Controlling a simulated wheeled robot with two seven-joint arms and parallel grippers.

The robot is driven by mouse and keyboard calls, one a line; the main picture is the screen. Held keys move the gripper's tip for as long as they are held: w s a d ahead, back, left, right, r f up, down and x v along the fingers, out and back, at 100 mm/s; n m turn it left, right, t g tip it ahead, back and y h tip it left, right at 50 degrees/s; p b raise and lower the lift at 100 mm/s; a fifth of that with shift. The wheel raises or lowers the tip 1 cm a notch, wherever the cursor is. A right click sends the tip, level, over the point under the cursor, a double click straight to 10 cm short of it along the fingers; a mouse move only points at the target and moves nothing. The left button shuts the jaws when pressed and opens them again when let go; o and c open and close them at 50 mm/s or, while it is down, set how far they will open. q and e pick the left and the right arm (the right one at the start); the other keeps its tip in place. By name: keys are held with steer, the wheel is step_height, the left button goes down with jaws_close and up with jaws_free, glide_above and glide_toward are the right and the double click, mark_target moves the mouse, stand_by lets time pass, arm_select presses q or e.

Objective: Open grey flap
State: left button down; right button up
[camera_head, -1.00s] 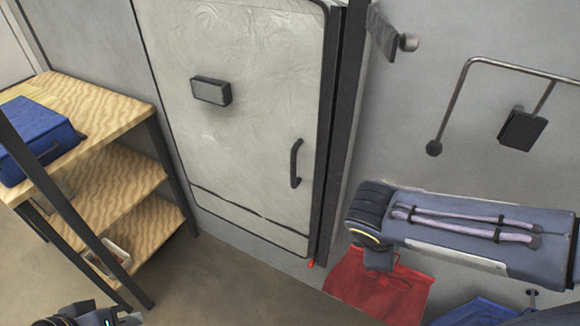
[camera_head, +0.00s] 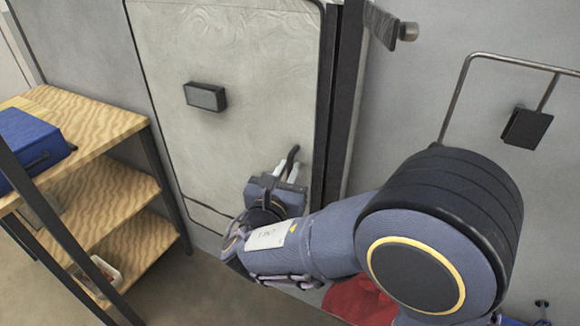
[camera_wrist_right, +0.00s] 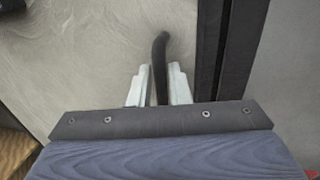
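The grey flap (camera_head: 240,55) is a pale panel with rounded corners and a dark edge, set in the wall and closed. Its black curved handle (camera_head: 292,156) is near its right side; the upper end shows above my fingers. My right gripper (camera_head: 285,171) is at the handle, one finger on each side. In the right wrist view the handle (camera_wrist_right: 160,50) rises between the two pale fingers of my right gripper (camera_wrist_right: 159,85), which look closed on it with little gap. The handle's lower part is hidden by the gripper. My left gripper is not in view.
A dark block (camera_head: 205,97) sticks out from the flap. A wooden shelf unit (camera_head: 100,130) with a blue case (camera_head: 30,145) stands at the left. A metal rail (camera_head: 462,85) and a dark bracket (camera_head: 385,25) are on the right wall. Red cloth (camera_head: 355,300) lies below my arm.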

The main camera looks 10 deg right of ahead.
steer(key=shift+x, duration=0.8)
jaws_close()
